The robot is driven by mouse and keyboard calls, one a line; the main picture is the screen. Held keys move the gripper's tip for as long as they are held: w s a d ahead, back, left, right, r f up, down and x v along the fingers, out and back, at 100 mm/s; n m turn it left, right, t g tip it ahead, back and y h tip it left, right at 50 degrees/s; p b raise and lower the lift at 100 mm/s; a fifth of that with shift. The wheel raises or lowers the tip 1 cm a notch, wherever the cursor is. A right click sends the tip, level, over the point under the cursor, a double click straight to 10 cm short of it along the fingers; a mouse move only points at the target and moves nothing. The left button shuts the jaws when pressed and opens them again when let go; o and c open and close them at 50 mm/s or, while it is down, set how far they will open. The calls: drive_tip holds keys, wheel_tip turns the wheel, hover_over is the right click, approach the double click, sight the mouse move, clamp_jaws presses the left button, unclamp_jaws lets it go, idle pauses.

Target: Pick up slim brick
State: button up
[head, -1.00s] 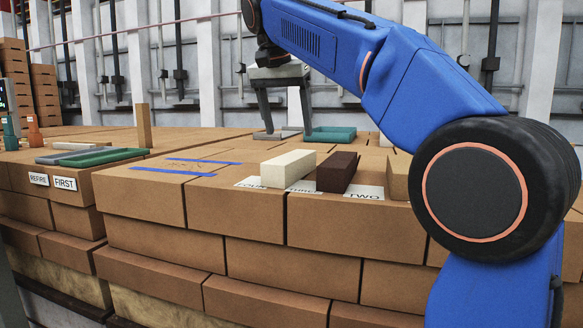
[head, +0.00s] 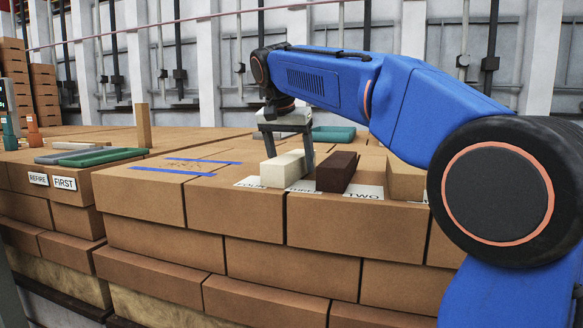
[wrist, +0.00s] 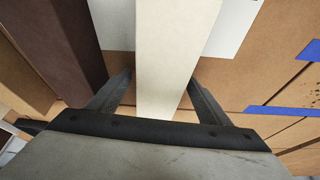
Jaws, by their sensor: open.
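A slim cream brick (head: 284,167) lies on the brick stack, partly over a white label card. It also shows in the wrist view (wrist: 176,50), running from the top edge down between my fingers. My gripper (head: 290,158) is open at the far end of this brick, pointing down, with one finger on each side. In the wrist view my gripper (wrist: 157,80) straddles the brick with gaps beside it. The lower fingertips are partly hidden behind the brick in the head view.
A dark brown brick (head: 337,172) lies close to the right, then a tan brick (head: 405,180). Blue tape strips (head: 172,170) mark a spot to the left.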

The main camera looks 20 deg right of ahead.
drive_tip(key=shift+f, duration=0.1)
drive_tip(key=shift+c, duration=0.4)
drive_tip(key=c, duration=1.6)
drive_tip(key=shift+o, duration=0.2)
